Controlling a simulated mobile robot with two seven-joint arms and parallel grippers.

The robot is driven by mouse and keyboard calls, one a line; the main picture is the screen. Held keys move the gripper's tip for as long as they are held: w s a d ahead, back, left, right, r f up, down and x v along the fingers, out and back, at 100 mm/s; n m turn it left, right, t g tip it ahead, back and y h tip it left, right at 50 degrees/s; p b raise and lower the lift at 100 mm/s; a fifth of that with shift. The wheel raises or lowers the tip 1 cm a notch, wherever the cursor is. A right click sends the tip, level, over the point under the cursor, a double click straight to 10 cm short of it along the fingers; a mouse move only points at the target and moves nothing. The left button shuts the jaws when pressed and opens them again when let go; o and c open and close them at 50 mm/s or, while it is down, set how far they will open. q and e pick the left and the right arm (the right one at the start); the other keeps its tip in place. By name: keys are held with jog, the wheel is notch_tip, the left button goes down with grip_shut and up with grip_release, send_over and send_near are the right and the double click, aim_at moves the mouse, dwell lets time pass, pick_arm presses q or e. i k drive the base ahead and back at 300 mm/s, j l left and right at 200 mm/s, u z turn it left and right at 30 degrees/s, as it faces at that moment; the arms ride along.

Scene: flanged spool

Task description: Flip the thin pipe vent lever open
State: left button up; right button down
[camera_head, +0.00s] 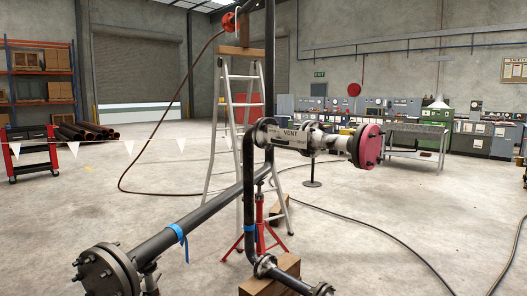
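Neither of my grippers is in this view.
A thicker dark pipe (195,215) slopes down to a bolted flange (103,272) at the lower left. A stepladder (229,125), a red stand (260,225) and wooden blocks (271,278) stand close around the pipes. Hoses cross the floor; open floor lies to the right.

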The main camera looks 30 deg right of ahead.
aim_at(278, 140)
jog(key=i+l, duration=0.2)
jog(key=i, duration=0.2)
jog(key=i+l, duration=0.2)
jog(key=i, duration=0.25)
jog(key=i+l, duration=0.25)
jog(key=i, duration=0.15)
